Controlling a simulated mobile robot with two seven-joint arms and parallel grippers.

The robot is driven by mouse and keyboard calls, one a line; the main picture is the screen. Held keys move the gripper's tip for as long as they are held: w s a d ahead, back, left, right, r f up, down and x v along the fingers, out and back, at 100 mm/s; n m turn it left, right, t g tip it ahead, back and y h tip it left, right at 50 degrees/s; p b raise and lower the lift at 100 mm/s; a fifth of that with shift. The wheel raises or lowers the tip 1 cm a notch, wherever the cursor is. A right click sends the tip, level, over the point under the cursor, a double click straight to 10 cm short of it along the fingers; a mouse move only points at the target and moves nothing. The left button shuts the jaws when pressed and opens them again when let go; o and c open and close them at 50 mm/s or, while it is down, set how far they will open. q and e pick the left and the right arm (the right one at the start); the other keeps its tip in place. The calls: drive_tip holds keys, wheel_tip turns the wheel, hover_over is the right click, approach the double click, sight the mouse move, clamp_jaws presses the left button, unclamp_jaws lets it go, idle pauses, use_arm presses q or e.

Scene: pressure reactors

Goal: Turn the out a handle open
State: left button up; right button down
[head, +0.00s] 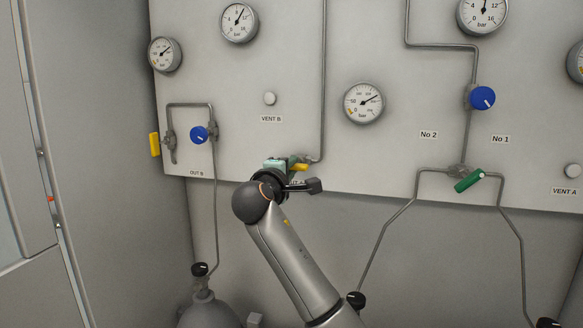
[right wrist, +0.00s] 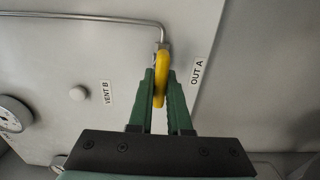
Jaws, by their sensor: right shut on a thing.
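The yellow out A handle (right wrist: 161,66) sits at the end of a thin metal pipe, beside the "OUT A" label (right wrist: 197,72) in the right wrist view. My right gripper (right wrist: 161,88) has its two green fingers on either side of the handle and is shut on it. In the head view a small part of the yellow handle (head: 301,167) shows past my right gripper (head: 292,163), at the panel's lower edge. My wrist covers most of the valve and its label there. My left gripper is not in view.
A green handle (head: 469,181) and blue knobs (head: 482,98) (head: 199,134) are on the grey panel (head: 300,60). Another yellow handle (head: 154,145) is at the panel's left edge. A gas cylinder (head: 207,309) stands below. Pipes run down at the right.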

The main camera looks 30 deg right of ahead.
drive_tip(key=c, duration=0.9)
unclamp_jaws()
drive_tip(key=shift+o, duration=0.2)
drive_tip(key=shift+a, duration=0.1)
drive_tip(key=b+v, duration=0.3)
drive_tip(key=v, duration=0.9)
drive_tip(key=shift+a, duration=0.15)
drive_tip(key=shift+s, duration=0.1)
